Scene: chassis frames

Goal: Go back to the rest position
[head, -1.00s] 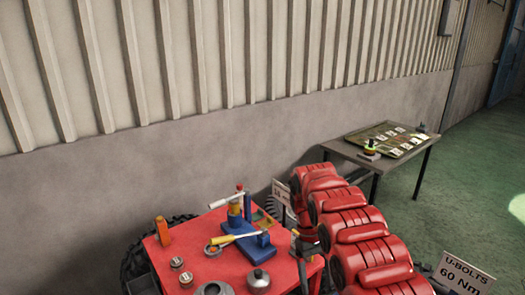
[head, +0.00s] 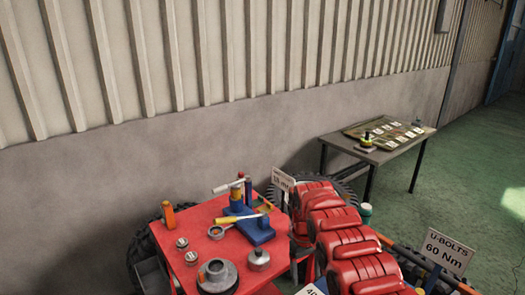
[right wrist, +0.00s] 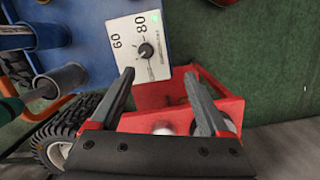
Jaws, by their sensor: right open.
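In the right wrist view my right gripper (right wrist: 159,75) is open. Its two dark fingers are apart, with nothing gripped between them. Beyond and below the fingers is a red open box (right wrist: 150,122) with a pale round object (right wrist: 163,131) inside, partly hidden by the gripper. I cannot tell if a finger touches the box. A white dial plate (right wrist: 150,64) marked 60 and 80 on a blue panel (right wrist: 90,32) lies just past the fingertips. Neither gripper can be made out in the head view.
A red-topped table (head: 203,214) holds a blue fixture (head: 252,230), a grey pot-like part (head: 217,276) and an orange item (head: 168,215). Right of it are red ribbed housings (head: 340,232) and a U-BOLTS sign (head: 446,249). A grey table (head: 386,153) stands behind. Green floor is clear at right.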

